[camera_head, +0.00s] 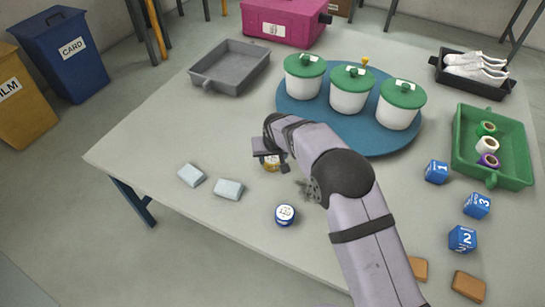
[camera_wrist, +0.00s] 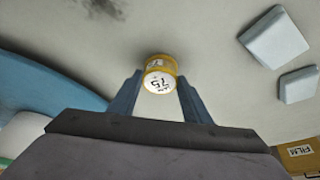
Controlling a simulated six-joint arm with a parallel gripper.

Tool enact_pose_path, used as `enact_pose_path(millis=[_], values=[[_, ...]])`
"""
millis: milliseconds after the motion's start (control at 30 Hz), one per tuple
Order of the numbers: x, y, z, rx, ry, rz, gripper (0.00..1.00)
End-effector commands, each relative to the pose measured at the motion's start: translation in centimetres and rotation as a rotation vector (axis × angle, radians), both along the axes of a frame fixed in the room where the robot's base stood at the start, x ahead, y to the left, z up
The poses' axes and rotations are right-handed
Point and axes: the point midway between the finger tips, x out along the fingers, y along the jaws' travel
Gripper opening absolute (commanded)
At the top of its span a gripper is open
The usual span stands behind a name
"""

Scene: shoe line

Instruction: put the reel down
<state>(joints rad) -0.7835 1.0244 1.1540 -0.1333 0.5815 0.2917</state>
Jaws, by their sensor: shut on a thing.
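My gripper (camera_wrist: 158,84) is shut on a short yellow cylinder (camera_wrist: 160,65) with a white end label marked 75. In the head view the cylinder (camera_head: 271,165) shows beneath my gripper, partly hidden by it, over the front middle of the table. I cannot tell whether it touches the tabletop, nor whether it is a reel or a tin.
A blue tin (camera_head: 285,215) and two pale blocks (camera_head: 191,175) (camera_head: 228,189) are near the front edge. Lidded white tubs (camera_head: 348,98) stand on a blue round board (camera_head: 290,107). Blue numbered cubes (camera_head: 462,239) are at the right. A grey tray (camera_head: 229,67) is at back left.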

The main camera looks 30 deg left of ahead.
Motion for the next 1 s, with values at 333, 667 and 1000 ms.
enact_pose_path(millis=[333, 667, 1000], values=[[0.0, 0.0, -0.3, 0.001, -0.001, 0.0, 0.51], [0.0, 0.0, -0.2, 0.0, 0.0, 0.0, 0.62], [-0.6, -0.3, 2.1, 0.002, -0.002, 0.001, 0.62]])
